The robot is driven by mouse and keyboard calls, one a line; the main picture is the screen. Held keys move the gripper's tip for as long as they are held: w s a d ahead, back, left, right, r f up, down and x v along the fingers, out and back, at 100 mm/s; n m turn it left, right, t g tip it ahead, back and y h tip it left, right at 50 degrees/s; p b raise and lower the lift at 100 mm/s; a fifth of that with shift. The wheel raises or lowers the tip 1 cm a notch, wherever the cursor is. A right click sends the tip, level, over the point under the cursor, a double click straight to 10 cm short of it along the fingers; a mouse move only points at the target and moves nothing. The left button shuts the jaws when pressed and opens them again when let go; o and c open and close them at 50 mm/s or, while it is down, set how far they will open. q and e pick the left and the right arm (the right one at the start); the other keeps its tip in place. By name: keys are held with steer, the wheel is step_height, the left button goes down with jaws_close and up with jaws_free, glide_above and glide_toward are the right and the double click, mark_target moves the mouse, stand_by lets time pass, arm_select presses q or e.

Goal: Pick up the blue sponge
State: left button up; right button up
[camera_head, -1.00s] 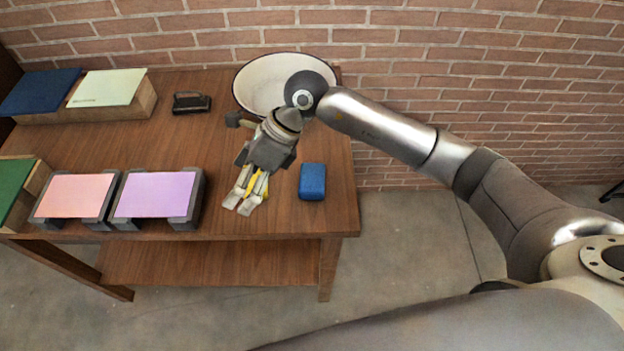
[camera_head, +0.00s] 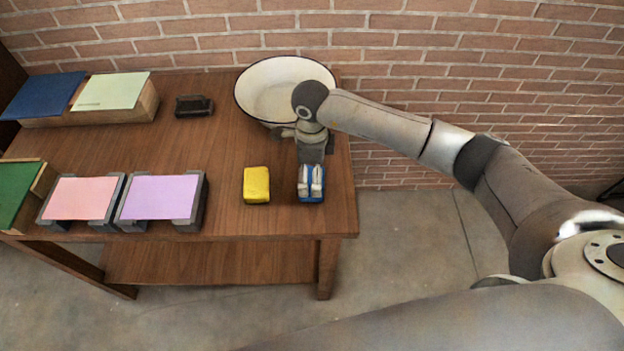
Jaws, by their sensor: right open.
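The blue sponge (camera_head: 311,199) lies on the wooden table near its right front corner. My right gripper (camera_head: 311,192) is over the blue sponge, pointing down, with its fingers covering much of the sponge's middle. The right gripper is open; blue shows around and between its fingers. Whether the fingers touch the sponge cannot be told. A yellow sponge (camera_head: 256,185) lies on the table just left of the blue one, apart from it. My left gripper is not in view.
A white basin (camera_head: 262,88) with a dark rim stands behind the right gripper. Pink (camera_head: 82,198) and purple (camera_head: 160,196) pads on grey stands are at front left. A dark object (camera_head: 194,106) lies farther back. The table's middle is clear.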

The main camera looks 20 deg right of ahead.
step_height(320, 180, down, 3)
steer(key=shift+s+f+p, duration=0.1)
steer(key=shift+f+p, duration=0.05)
steer(key=shift+p, duration=0.55)
steer(key=shift+f, duration=0.3)
steer(key=shift+c, duration=0.4)
steer(key=c, duration=0.5)
steer(key=shift+c, duration=0.2)
steer(key=shift+r, duration=0.1)
